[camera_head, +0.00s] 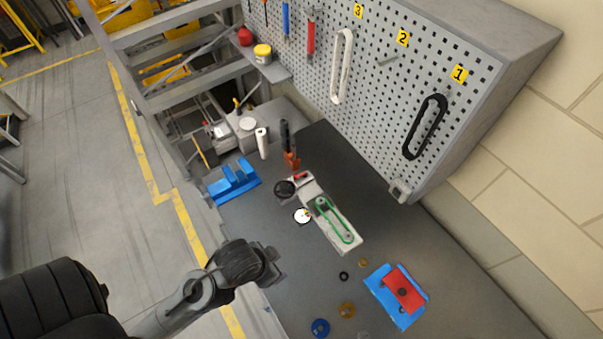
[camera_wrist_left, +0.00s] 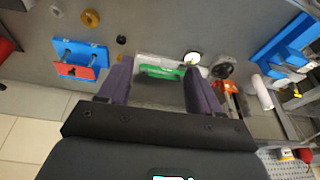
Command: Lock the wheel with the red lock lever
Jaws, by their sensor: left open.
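A small light-grey device (camera_head: 347,241) with a green belt (camera_head: 337,221) lies on the dark table. A black wheel (camera_head: 285,189) is at its far-left end, and the small red lock lever (camera_head: 300,176) is beside it. In the left wrist view the green belt (camera_wrist_left: 160,73) shows between the fingers and the black wheel (camera_wrist_left: 222,68) right of them; I cannot make out the lever there. My left gripper (camera_head: 273,265) is open and empty at the table's left side, apart from the device. Its spread fingers (camera_wrist_left: 158,66) show in the wrist view. My right gripper is not in view.
A white round disc (camera_head: 302,217) is beside the device. A blue block (camera_head: 234,181) and an orange-and-black tool (camera_head: 290,157) stand farther back. A blue holder with a red plate (camera_head: 403,289) and several small rings lie nearer. A pegboard (camera_head: 385,75) borders the right.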

